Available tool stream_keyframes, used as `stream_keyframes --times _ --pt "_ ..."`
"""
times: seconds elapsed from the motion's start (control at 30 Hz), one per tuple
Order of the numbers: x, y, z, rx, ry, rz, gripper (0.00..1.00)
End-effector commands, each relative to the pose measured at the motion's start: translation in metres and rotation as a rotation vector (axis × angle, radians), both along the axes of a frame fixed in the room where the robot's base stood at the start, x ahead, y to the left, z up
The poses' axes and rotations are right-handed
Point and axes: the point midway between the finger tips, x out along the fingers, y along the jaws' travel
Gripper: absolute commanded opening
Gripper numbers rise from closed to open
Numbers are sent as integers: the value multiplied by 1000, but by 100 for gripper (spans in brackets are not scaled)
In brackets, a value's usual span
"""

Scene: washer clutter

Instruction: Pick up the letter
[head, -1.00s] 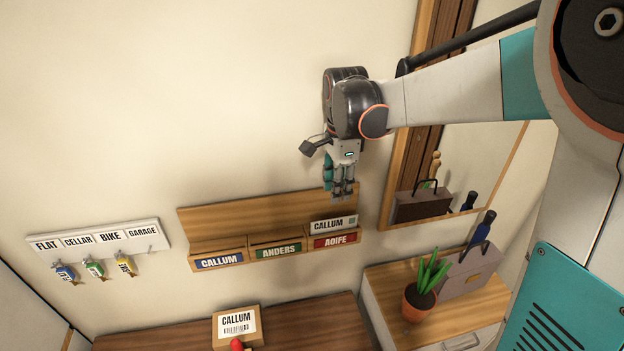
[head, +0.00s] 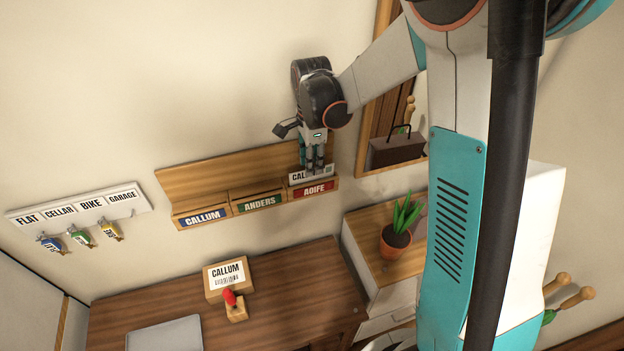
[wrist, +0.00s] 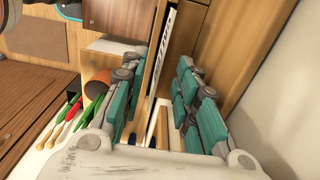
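The letter (head: 298,176) is a white envelope marked CALLUM, upright in the rack's right slot, above the red AOIFE label (head: 314,190). My gripper (head: 313,170) points down at this slot and covers part of the letter. In the wrist view, the letter shows edge-on as a thin white strip with dark lettering (wrist: 164,42). The teal fingers of my gripper (wrist: 163,100) are apart, with the letter's line running between them. I see no clear contact between fingers and letter.
The wooden rack (head: 200,178) also has CALLUM and ANDERS slots. A key board (head: 78,207) hangs to the left. Below, the desk (head: 290,275) holds a CALLUM parcel (head: 227,280). A potted plant (head: 396,240) stands to the right, near my arm.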

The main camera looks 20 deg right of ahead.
Motion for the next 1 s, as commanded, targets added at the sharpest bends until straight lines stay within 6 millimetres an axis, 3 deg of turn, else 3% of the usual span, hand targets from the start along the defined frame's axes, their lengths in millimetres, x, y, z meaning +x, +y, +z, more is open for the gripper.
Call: stream_keyframes --times 0.3,0.63,0.77,1.0 --pt "0 -1 -37 0 0 0 28" --pt "-1 -1 -43 0 0 0 28" --pt "-1 -1 -43 0 0 0 0" --pt "-1 -1 -43 0 0 0 0"
